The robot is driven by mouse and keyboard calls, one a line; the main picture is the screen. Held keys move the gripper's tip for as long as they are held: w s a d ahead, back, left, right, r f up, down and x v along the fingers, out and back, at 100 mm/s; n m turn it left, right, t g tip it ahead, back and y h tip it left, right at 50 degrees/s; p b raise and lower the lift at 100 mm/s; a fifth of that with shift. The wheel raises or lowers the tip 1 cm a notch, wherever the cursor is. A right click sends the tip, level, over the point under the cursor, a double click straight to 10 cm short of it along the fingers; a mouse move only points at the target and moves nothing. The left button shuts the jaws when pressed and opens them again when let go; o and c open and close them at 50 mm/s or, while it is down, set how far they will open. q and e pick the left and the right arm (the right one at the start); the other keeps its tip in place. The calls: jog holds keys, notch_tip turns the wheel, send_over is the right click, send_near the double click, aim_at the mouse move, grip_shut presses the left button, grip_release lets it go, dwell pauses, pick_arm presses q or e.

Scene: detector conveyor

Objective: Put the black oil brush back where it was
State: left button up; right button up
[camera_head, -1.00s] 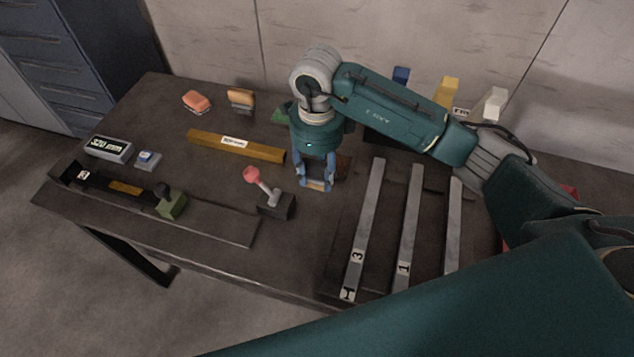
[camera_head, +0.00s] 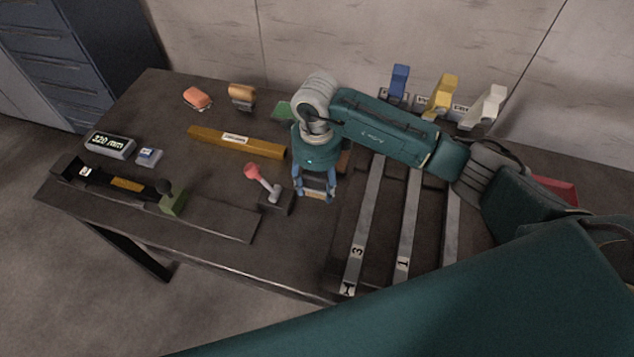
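I cannot make out a black oil brush clearly. My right gripper (camera_head: 315,192) points down over the middle of the table, just right of the red-knobbed lever. Its blue fingers stand apart, with a small tan and pale piece between the tips; I cannot tell whether this is part of a held brush. A brush-like thing with a tan top (camera_head: 241,92) stands at the back of the table, beside an orange block (camera_head: 197,98). A brown patch (camera_head: 344,160) shows partly behind the gripper. My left gripper is not in view.
The red-knobbed lever (camera_head: 264,183) stands close left of the gripper. Numbered metal bars (camera_head: 367,215) lie to the right. A brass-coloured bar (camera_head: 225,140), a 320 mm display (camera_head: 109,145) and a black fixture (camera_head: 120,187) are left. Blue, yellow and white upright pieces (camera_head: 443,95) stand at the back.

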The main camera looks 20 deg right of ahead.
jog(key=shift+r, duration=0.45)
notch_tip(320, 180, up, 11)
jog(key=b, duration=0.3)
jog(key=shift+f, duration=0.15)
jog(key=shift+r, duration=0.4)
